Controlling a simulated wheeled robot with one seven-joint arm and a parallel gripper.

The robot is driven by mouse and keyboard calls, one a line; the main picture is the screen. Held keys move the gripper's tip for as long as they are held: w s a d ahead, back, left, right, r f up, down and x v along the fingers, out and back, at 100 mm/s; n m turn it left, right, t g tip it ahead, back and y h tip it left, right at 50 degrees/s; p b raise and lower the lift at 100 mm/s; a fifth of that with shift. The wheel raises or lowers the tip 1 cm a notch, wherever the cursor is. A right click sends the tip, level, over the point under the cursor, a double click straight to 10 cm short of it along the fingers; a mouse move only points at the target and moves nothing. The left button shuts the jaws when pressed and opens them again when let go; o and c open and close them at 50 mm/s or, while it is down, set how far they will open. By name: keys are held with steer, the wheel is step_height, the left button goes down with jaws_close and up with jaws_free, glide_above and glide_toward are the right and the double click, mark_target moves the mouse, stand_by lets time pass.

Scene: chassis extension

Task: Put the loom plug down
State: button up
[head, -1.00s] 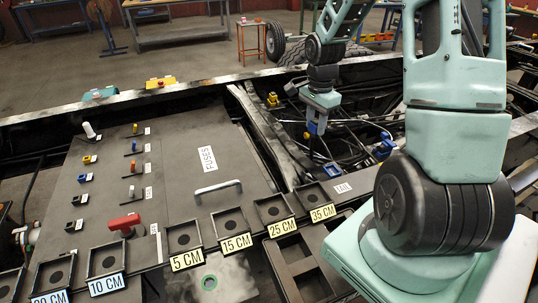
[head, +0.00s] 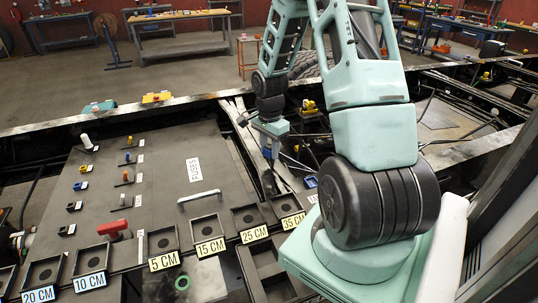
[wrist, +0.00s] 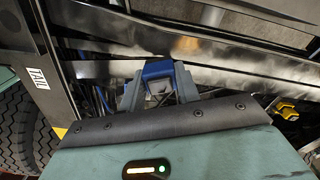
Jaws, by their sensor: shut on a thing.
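My gripper (wrist: 158,88) is shut on a blue plug (wrist: 158,69), with a grey finger on each side of it in the wrist view. I take this to be the loom plug. In the head view my gripper (head: 269,147) hangs over the open chassis bay, just right of the fuse panel's edge, with a little of the blue plug (head: 267,153) showing below it. Whether the plug touches anything beneath is too small to tell.
The fuse panel (head: 150,185) with a bar handle (head: 199,196) lies left of my gripper. Labelled square holders (head: 205,227) line the front. A yellow connector (head: 309,105) and dark cables lie in the bay. A chassis rail (wrist: 200,45) runs close to my gripper.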

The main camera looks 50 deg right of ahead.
mark_target(270, 155)
steer(key=shift+f, duration=1.5)
steer(key=shift+f, duration=0.15)
steer(key=o, duration=1)
steer(key=shift+c, duration=0.2)
